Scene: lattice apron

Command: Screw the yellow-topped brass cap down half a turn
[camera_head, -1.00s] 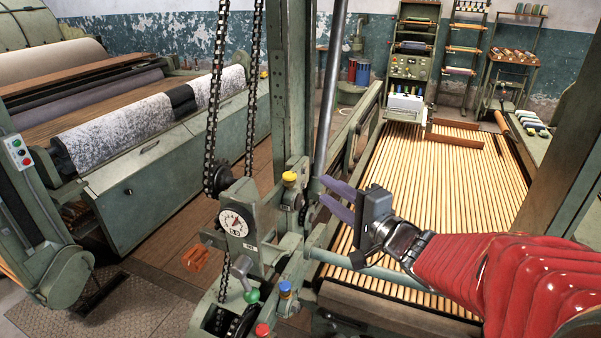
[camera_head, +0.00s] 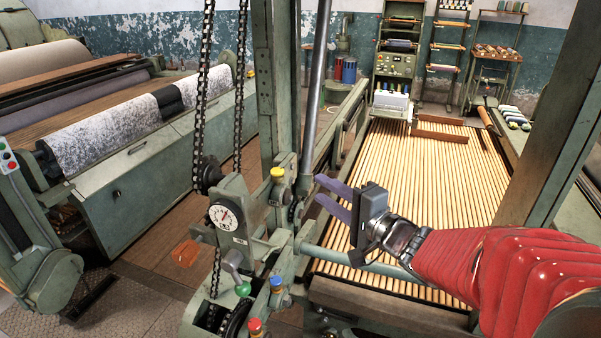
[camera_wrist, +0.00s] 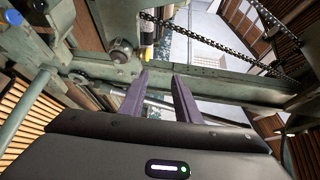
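The yellow-topped brass cap (camera_head: 278,175) stands on the green machine frame, just right of the dial gauge (camera_head: 225,216) in the head view. Its yellow also shows in the wrist view (camera_wrist: 148,55), small, beyond the left fingertip. My gripper (camera_head: 319,190) is open, with two purple fingers apart and nothing between them. It points left toward the cap, to the right of it and not touching it. Both fingers (camera_wrist: 160,76) also show in the wrist view, where a green frame bar lies behind the tips.
A blue-topped cap (camera_head: 276,284), a red-topped cap (camera_head: 256,326) and a green-knobbed lever (camera_head: 243,289) stand below on the same machine. Chains (camera_head: 202,90) and a steel rod (camera_head: 316,80) rise near the cap. A slatted bed (camera_head: 440,190) lies behind my arm.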

